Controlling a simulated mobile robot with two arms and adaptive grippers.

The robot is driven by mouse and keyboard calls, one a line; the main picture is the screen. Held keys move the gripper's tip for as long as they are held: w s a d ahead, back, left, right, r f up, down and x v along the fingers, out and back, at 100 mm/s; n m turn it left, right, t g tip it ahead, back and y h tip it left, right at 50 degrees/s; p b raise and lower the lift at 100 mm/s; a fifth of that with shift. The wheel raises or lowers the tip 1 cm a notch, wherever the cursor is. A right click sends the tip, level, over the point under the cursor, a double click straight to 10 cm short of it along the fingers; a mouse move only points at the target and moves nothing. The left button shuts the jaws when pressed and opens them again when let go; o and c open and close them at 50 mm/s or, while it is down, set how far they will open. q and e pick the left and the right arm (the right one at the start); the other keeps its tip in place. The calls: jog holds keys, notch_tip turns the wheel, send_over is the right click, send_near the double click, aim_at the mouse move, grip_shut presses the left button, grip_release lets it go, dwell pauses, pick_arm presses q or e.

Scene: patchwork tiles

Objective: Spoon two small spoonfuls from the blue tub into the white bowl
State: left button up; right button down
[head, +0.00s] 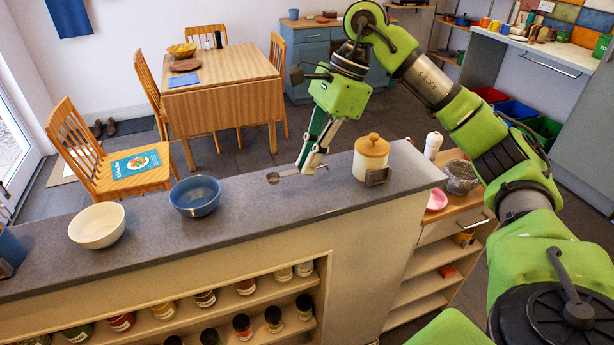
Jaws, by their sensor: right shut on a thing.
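The white bowl (97,225) stands upright on the left part of the grey counter. A round blue tub (195,197), open at the top, stands to its right; I cannot make out what is in it. My right gripper (312,168) is low over the counter, right of the blue tub, with its fingers shut on a spoon (274,178). The spoon's small bowl points left, towards the tub but apart from it. The fingers hide part of its handle. My left gripper is not in view.
A cream jar with a wooden lid (372,158) stands close right of my right gripper, behind a small dark holder (378,177). A blue object (10,250) is cut off at the left edge.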

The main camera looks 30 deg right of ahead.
jog(key=s+a+r+b, duration=0.1)
jog(key=s+a+r, duration=0.1)
jog(key=s, duration=0.3)
jog(key=s+a+r+b, duration=0.1)
jog(key=s+a+r, duration=0.1)
jog(key=s+r, duration=0.2)
jog(key=shift+s+a+r+b, duration=0.35)
jog(key=shift+s+a, duration=0.05)
jog(key=shift+s, duration=0.3)
jog(key=shift+w, duration=0.15)
